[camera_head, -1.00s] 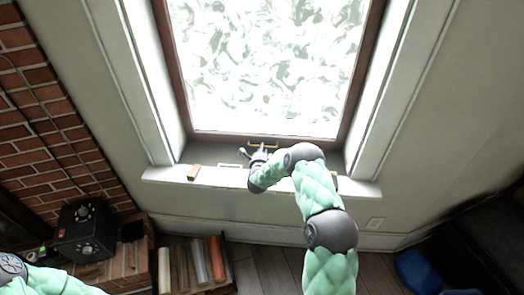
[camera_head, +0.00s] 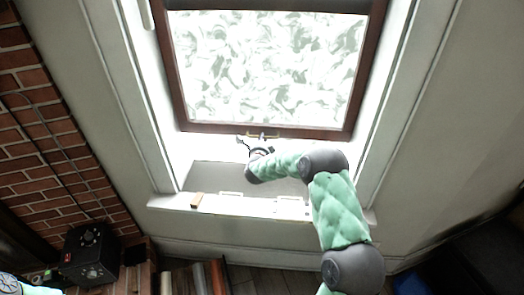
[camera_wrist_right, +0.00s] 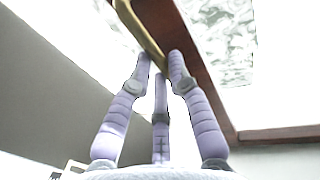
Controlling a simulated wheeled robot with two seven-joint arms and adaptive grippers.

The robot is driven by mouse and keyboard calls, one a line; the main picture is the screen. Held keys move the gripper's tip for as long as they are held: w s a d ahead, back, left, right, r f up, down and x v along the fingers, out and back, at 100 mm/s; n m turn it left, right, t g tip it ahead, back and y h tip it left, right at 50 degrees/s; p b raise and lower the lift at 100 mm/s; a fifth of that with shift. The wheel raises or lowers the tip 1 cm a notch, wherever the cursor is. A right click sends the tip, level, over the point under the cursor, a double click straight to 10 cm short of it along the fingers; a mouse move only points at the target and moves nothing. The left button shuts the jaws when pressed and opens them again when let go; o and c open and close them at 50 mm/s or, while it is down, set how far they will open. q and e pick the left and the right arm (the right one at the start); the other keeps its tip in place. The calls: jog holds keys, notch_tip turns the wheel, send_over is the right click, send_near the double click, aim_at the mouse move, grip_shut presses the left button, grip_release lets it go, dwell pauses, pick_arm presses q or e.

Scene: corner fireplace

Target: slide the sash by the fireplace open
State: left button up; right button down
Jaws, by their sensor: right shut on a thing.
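The sash (camera_head: 345,133) is a dark brown frame around a bright patterned pane. Its bottom rail stands well above the sill, with an open gap below it. A brass handle (camera_wrist_right: 139,28) is fixed to the bottom rail; it shows small in the head view (camera_head: 267,136). My right gripper (camera_head: 257,141) is at this handle, its arm reaching up from the lower right. In the wrist view, its purple fingers (camera_wrist_right: 160,66) close around the handle's end. Only a bit of my left arm shows at the lower left; its gripper is out of view.
A small wooden block (camera_head: 196,200) lies on the white sill (camera_head: 165,203), near its left end. The brick fireplace (camera_head: 45,170) is at the left, with a black box (camera_head: 90,254) below. Several upright books (camera_head: 200,278) stand at the bottom. The wall at right is clear.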

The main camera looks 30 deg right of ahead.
notch_tip(320, 180, up, 4)
jog(key=shift+d+r+p, duration=0.1)
jog(key=shift+r+p, duration=0.1)
jog(key=shift+p, duration=0.15)
jog(key=c, duration=1.2)
grip_release()
jog(key=shift+o, duration=0.2)
jog(key=shift+f, duration=0.15)
jog(key=v, duration=1.2)
